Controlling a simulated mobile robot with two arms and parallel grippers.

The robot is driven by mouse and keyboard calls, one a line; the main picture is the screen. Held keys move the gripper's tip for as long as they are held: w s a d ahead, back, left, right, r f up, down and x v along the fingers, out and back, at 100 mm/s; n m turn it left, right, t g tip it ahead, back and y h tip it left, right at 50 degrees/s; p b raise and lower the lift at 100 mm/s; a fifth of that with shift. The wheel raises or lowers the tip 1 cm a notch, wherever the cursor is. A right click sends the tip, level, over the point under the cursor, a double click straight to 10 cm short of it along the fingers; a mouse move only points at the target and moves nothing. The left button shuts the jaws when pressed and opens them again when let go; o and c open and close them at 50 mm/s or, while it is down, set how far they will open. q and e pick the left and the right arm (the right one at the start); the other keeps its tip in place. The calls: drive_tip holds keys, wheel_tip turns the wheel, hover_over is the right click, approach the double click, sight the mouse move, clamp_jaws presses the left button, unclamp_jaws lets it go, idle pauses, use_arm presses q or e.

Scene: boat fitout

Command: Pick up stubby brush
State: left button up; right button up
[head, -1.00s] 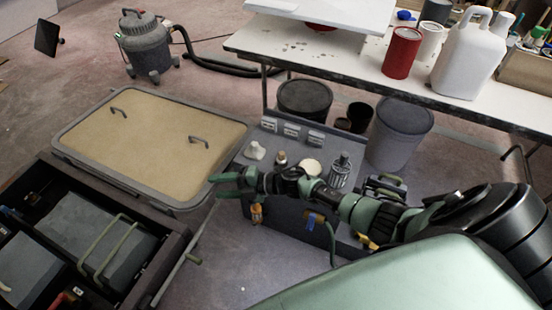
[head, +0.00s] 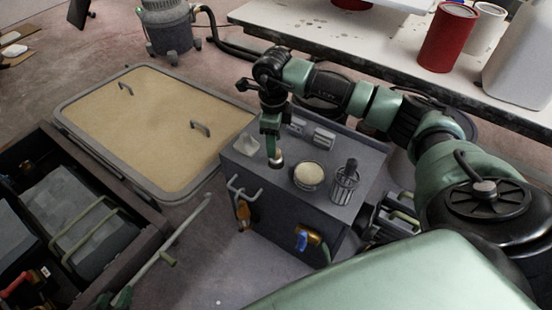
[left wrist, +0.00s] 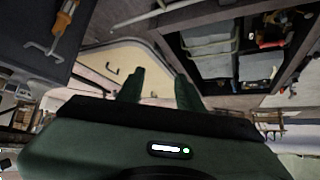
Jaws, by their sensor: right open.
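The stubby brush appears to be the small upright item (head: 276,162) with a pale lower part on the grey cabinet top; its upper part is hidden by my gripper. My right gripper (head: 272,150) points straight down over it, fingertips at its top. The jaws are open, and the fingers overlap in the head view, so I cannot tell whether they touch the brush. My left gripper (left wrist: 158,88) shows in the left wrist view with two dark green fingers apart and nothing between them.
The grey cabinet (head: 240,170) also carries a white object (head: 246,146), a round tin (head: 308,174) and a wire cup (head: 345,183). Tools hang on its side. A tan hatch (head: 155,125) and an open dark crate (head: 150,262) are left. A white bench stands behind.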

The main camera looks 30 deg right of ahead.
wheel_tip(320, 180, down, 5)
drive_tip(key=shift+w+d+b, duration=0.15)
drive_tip(key=shift+b, duration=0.6)
drive_tip(key=shift+f, duration=0.1)
use_arm(q)
drive_tip(key=w+d+r+t+h, duration=0.1)
drive_tip(key=w+d+r+t, duration=0.1)
drive_tip(key=w+r+t, duration=0.2)
drive_tip(key=shift+w+d+r, duration=0.15)
drive_tip(key=shift+w+r, duration=0.55)
drive_tip(key=shift+r, duration=0.2)
use_arm(e)
clamp_jaws()
